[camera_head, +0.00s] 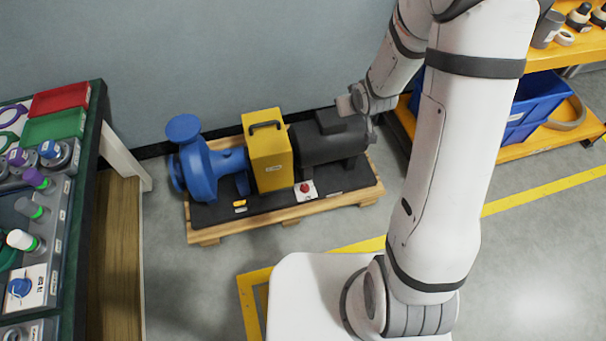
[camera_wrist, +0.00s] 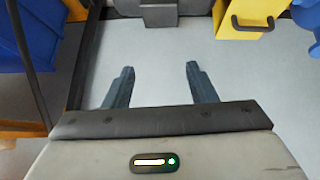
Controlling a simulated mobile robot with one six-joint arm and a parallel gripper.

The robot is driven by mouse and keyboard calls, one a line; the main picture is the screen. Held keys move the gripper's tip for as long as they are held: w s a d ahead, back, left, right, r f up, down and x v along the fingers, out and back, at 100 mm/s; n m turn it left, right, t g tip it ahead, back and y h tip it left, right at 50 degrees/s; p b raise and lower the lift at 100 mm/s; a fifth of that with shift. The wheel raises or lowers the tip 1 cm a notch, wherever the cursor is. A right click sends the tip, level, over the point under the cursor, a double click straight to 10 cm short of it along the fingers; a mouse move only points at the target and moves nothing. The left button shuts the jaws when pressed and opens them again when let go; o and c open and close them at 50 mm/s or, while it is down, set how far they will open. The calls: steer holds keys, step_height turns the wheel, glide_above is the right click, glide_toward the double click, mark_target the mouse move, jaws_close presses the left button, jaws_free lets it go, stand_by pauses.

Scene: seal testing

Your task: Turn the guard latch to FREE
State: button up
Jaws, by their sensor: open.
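The yellow guard (camera_head: 267,150) with a black handle stands between the blue pump (camera_head: 205,170) and the dark motor (camera_head: 330,145). A red knob on a white plate (camera_head: 306,189) sits at the guard's foot, on the black base; it may be the latch, but its setting is too small to read. In the wrist view my gripper (camera_wrist: 160,70) is open and empty, its two dark fingers apart over bare floor. The guard (camera_wrist: 240,20) shows at the upper right there, away from the fingers. The red knob is not seen in the wrist view.
The pump set stands on a wooden pallet (camera_head: 205,235) against the grey wall. A green-topped bench (camera_head: 62,265) with several parts is at the left. A blue bin (camera_head: 530,105) sits on a yellow shelf at the right.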

steer(key=w+a+f+n+t+y+b, duration=0.1)
steer(key=a+f+b, duration=0.15)
steer(key=f, duration=0.65)
steer(key=w+a+f+b, duration=0.15)
steer(key=f+b, duration=0.25)
steer(key=f, duration=0.6)
steer(key=n+t+y+b, duration=0.1)
steer(key=t+y+b, duration=0.25)
steer(key=b, duration=0.95)
glide_toward(305, 188)
steer(key=shift+w+f, duration=0.45)
steer(key=shift+w, duration=0.15)
steer(key=shift+y, duration=0.25)
steer(key=b+x, duration=0.2)
steer(key=x, duration=0.5)
steer(key=shift+w+a+b, duration=0.2)
steer(key=shift+w+b, duration=0.05)
steer(key=shift+b, duration=0.1)
